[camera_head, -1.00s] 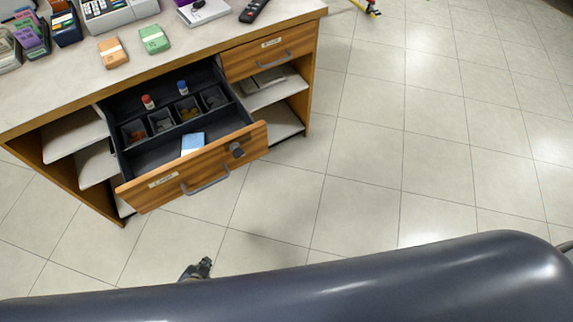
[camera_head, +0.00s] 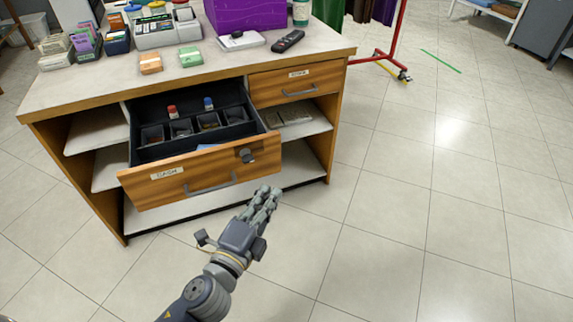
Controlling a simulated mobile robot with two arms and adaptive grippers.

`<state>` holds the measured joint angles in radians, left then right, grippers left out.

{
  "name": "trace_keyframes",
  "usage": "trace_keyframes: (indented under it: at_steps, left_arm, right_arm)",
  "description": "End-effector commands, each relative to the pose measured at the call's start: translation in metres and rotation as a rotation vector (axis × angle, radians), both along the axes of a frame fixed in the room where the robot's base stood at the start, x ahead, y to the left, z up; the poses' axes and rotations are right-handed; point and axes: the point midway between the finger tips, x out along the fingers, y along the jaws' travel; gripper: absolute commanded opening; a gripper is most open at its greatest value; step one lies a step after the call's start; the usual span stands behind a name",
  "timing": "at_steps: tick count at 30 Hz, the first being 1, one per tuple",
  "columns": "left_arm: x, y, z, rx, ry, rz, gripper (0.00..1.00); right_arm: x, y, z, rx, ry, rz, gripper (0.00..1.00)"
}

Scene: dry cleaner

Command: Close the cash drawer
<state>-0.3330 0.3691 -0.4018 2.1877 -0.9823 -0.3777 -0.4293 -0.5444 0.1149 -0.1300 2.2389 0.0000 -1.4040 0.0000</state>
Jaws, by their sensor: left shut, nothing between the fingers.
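The cash drawer (camera_head: 205,169) is pulled out of the left side of the wooden counter. Its wood front has a label, a grey handle (camera_head: 210,186) and a dark round lock (camera_head: 246,155). Inside are dark compartments with coins, a red-capped and a blue-capped small bottle, and part of a light blue item behind the front. My left gripper (camera_head: 268,195) is shut and empty. It appears in front of the drawer, below and right of the lock, with floor showing around it; I see no clear contact. My right gripper is not in view.
A shut second drawer (camera_head: 295,86) is at right, above open shelves. A red rack (camera_head: 395,60) stands behind. The floor in front and right is clear.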

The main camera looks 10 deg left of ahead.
Motion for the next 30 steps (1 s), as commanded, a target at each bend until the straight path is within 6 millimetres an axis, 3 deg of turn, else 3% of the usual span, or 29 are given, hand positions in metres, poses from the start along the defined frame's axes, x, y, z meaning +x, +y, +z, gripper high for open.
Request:
trace_keyframes:
  at_steps: [11,20,30]
  left_arm:
    - [0.051,-0.01,0.001,0.001,-0.001,0.0,0.0]
    - [0.098,-0.018,0.001,0.0,0.0,0.001,0.0]
    - [0.126,0.004,-0.001,0.0,0.004,0.001,0.0]
  right_arm:
    - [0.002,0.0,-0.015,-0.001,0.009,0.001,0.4]
    - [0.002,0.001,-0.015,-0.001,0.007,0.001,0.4]
    - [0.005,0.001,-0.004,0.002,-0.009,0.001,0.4]
